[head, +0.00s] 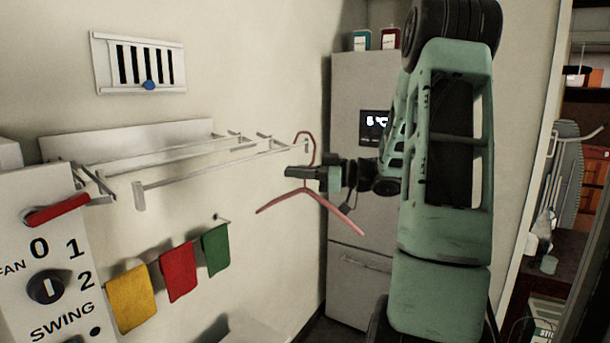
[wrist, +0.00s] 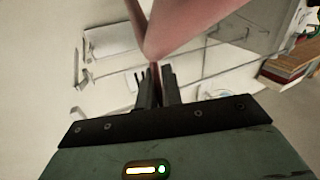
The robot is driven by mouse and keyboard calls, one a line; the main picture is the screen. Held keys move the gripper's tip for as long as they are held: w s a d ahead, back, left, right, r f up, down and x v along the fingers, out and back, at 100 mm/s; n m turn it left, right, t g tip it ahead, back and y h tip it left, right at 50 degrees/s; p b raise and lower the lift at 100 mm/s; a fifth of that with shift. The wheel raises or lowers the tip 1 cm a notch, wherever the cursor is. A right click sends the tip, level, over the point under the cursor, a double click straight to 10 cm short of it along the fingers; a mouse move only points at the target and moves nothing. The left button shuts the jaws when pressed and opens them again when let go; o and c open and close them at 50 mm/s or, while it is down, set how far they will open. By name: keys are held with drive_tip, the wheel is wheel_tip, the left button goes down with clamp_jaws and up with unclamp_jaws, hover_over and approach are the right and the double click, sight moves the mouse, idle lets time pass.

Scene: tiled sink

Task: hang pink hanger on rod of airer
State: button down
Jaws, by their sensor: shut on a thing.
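The pink hanger (head: 337,214) hangs from my gripper (head: 294,173) in the head view, with its hook up and its two arms spreading below. My gripper is shut on the hanger near its neck. In the wrist view the hanger (wrist: 185,25) fills the top middle, in front of my gripper (wrist: 159,80). The white airer (head: 200,172) is fixed to the wall at left, its rods reaching toward the hanger. The hook is close to the right end of the front rod (head: 215,169); I cannot tell whether they touch.
A grey fridge (head: 350,230) stands behind my arm, with bottles on top. Yellow, red (head: 178,271) and green cloths hang on the wall below the airer. A panel with a dial (head: 45,288) and a red handle stands at front left. A wall vent (head: 138,64) is above.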

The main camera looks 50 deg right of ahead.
drive_tip(key=shift+w+a+b, duration=0.15)
drive_tip(key=shift+w+b, duration=0.1)
drive_tip(key=shift+w, duration=1.05)
drive_tip(key=shift+w+a+b, duration=0.1)
drive_tip(key=shift+w+b, duration=0.15)
drive_tip(key=shift+w, duration=1.05)
drive_tip(key=shift+w+f+b, duration=0.1)
drive_tip(key=shift+f+b, duration=0.75)
drive_tip(key=shift+f, duration=0.55)
drive_tip(key=c, duration=1.5)
unclamp_jaws()
drive_tip(key=b+v, duration=0.5)
drive_tip(key=v, duration=1.2)
drive_tip(key=shift+s+b, duration=0.25)
drive_tip(key=shift+b, duration=0.1)
